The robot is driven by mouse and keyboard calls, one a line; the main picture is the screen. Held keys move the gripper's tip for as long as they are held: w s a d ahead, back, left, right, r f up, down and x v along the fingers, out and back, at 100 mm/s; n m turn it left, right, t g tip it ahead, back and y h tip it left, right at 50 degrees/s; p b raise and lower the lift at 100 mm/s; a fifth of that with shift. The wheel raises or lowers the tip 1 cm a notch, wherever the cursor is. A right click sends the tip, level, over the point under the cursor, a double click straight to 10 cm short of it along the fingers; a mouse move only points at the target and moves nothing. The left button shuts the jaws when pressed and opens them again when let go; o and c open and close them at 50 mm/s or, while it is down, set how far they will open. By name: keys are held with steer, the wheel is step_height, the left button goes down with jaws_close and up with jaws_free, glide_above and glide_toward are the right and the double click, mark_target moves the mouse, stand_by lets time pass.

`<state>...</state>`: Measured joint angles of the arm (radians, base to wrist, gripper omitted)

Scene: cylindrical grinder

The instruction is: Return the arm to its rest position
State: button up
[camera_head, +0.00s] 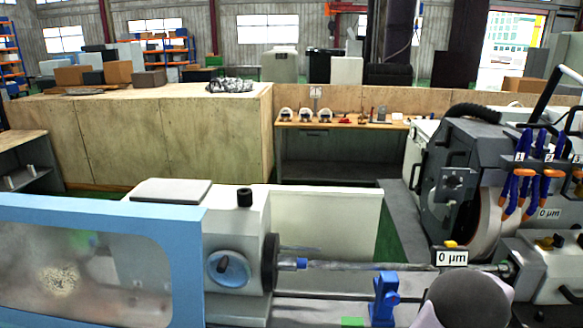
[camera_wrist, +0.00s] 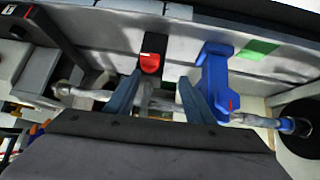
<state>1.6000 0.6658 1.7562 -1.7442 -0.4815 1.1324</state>
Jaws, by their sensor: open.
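My gripper (camera_wrist: 159,80) shows in the wrist view with its two blue-grey fingers apart. No object is clamped between them. The fingers overlap the long metal shaft (camera_wrist: 252,121) in the picture; I cannot tell how near they are to it. The shaft (camera_head: 345,266) also shows in the head view, held level between the dark chuck with its blue collar and the tailstock side. The blue steady rest (camera_wrist: 214,75) stands right of my fingers in the wrist view. A dark, rounded part of my arm fills the lower right of the head view; my fingers are hidden there.
The blue support (camera_head: 384,297) rises in front of the shaft. A grinding wheel housing (camera_head: 458,185) with blue-and-orange hoses stands at right. A blue-framed clear guard (camera_head: 95,270) is at left. A red knob (camera_wrist: 150,63) lies beyond the fingertips. Open air lies above the shaft.

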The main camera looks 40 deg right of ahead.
steer(key=w+a+f+n+g+y+b, duration=0.1)
steer(key=w+a, duration=0.5)
steer(key=a, duration=0.3)
steer(key=w+a+f+n+g+b, duration=0.1)
steer(key=w+a, duration=0.4)
steer(key=a, duration=0.3)
steer(key=w+a+f+n+g+y+b, duration=0.1)
steer(key=w+a+g, duration=0.1)
steer(key=w+a, duration=0.55)
steer(key=s+a+f+n+y+b, duration=0.1)
steer(key=s+a+n+y+b, duration=0.1)
steer(key=a, duration=1.4)
steer(key=s+a+f+n+g+y+b, duration=0.1)
steer(key=s+a+n, duration=0.3)
steer(key=a, duration=1.2)
steer(key=shift+s+a+f+g+y+b, duration=0.15)
steer(key=shift+a+f+g+y+b, duration=0.25)
steer(key=shift+y+b, duration=0.45)
